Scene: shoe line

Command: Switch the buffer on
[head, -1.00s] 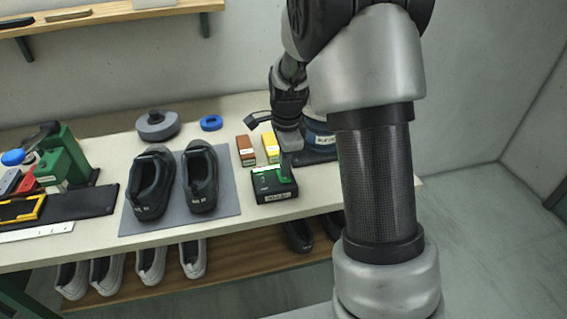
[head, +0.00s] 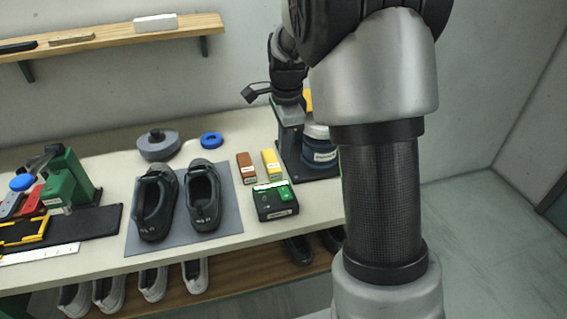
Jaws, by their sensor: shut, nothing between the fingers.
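A black switch box (head: 276,204) with a bright green top part (head: 284,193) and a white label on its front stands near the table's front edge, right of the grey mat. A pale strip crosses its top. My gripper (head: 289,101) is raised above and behind the box, clear of it. It is shut and empty; its fingertips are hard to make out against the dark machine behind. That machine (head: 289,140) has an upright post and a dark base.
Two dark shoes (head: 153,205) stand on a grey mat (head: 226,213). A brown block (head: 246,168) and a yellow block (head: 271,164) lie behind the box. A blue ring (head: 211,140) and a grey round tool (head: 158,144) lie farther back. A green press (head: 68,181) stands left.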

